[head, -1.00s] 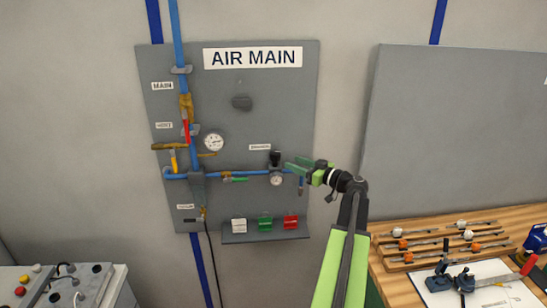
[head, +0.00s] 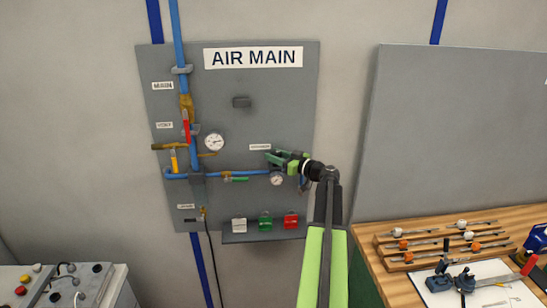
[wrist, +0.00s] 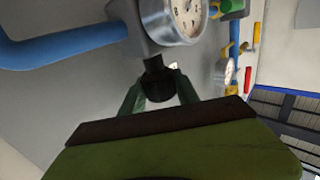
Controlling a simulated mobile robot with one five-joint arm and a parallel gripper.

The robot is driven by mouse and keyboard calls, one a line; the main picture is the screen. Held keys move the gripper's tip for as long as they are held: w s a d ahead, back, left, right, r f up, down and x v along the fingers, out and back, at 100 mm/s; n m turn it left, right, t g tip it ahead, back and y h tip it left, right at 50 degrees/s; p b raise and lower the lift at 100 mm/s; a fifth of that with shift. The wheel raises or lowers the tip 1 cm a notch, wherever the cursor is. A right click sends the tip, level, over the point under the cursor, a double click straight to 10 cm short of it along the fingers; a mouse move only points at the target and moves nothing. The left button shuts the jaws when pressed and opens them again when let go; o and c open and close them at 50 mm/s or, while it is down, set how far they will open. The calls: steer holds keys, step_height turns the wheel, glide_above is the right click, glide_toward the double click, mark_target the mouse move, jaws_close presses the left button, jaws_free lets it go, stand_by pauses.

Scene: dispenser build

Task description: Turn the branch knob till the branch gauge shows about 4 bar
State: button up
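The black branch knob (wrist: 158,82) sits on the regulator body above the branch gauge in the head view, where my gripper covers it. In the wrist view it lies between my green fingers. My gripper (head: 273,156) is at the knob, its fingers on either side; a narrow gap seems to show beside one finger, so it looks open around the knob. The round branch gauge (head: 277,180) hangs just below; it is large and partly cut off in the wrist view (wrist: 188,18). Its needle reading is too small to tell.
The grey AIR MAIN panel (head: 240,120) carries blue pipe (head: 250,172), a larger gauge (head: 214,142), a red-handled valve (head: 186,125) and a yellow handle (head: 174,160). A shelf below holds white, green and red blocks. A wooden bench (head: 372,270) stands at right.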

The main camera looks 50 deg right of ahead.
steer(key=c, duration=0.5)
steer(key=shift+a, duration=0.4)
steer(key=shift+d+f, duration=0.15)
steer(key=shift+d, duration=0.2)
steer(key=shift+a+h, duration=0.15)
steer(key=shift+h, duration=0.15)
steer(key=m+h, duration=0.3)
steer(key=h, duration=0.1)
steer(key=m+g+h, duration=0.1)
steer(key=m+h, duration=0.1)
steer(key=h, duration=0.2)
steer(key=m+g+h, duration=0.2)
steer(key=m+h, duration=0.1)
steer(key=shift+g+h, duration=0.3)
steer(key=shift+h, duration=0.1)
steer(key=m+g+h, duration=0.4)
steer(key=g, duration=0.1)
steer(key=m+g+h, duration=0.1)
steer(key=m+g, duration=0.1)
steer(key=shift+w+d+r+m+g+h, duration=0.2)
steer(key=shift+w+m+g+h, duration=0.1)
steer(key=shift+h, duration=0.1)
steer(key=shift+s+m+g+h, duration=0.1)
steer(key=shift+m+g+h, duration=0.25)
steer(key=shift+m+g, duration=0.85)
steer(key=shift+s+m+g+h, duration=0.1)
steer(key=shift+m+g+h, duration=0.45)
steer(key=shift+g, duration=1.15)
steer(key=shift+m+g, duration=0.3)
steer(key=shift+m, duration=0.05)
